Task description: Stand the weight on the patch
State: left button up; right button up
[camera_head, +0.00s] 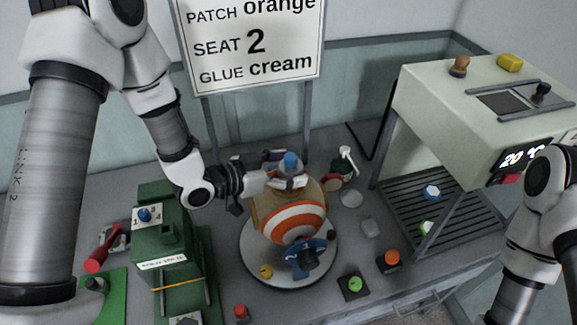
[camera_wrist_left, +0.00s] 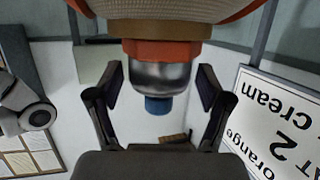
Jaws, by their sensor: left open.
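The weight is a silver cylinder with a blue knob (camera_head: 291,159). It stands on top of the striped ball (camera_head: 292,222). In the left wrist view, which is upside down, the weight (camera_wrist_left: 160,76) rests against an orange patch (camera_wrist_left: 165,50) on the ball (camera_wrist_left: 190,10). My left gripper (camera_head: 287,174) is at the top of the ball, its fingers on either side of the weight. In the left wrist view the gripper (camera_wrist_left: 162,88) is open, with gaps between the fingers and the weight. My right arm shows at the right, but its gripper is out of view.
The ball sits on a round white base (camera_head: 251,256). A green press-like stand (camera_head: 160,240) is at the left, and a pale machine (camera_head: 440,100) with a slatted shelf at the right. The sign (camera_head: 250,45) reads patch orange, seat 2, glue cream. Small coloured-knob pieces lie in front.

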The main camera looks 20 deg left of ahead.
pick_arm(q)
jog(key=shift+s+r, duration=0.1)
jog(key=shift+s, duration=0.1)
jog(key=shift+s+a, duration=0.1)
jog(key=shift+a, duration=0.2)
jog(key=p+v, duration=0.3)
jog(key=v, duration=0.8)
jog(key=shift+s+p, duration=0.2)
jog(key=shift+p, duration=0.2)
jog(key=shift+w+d+r, duration=0.1)
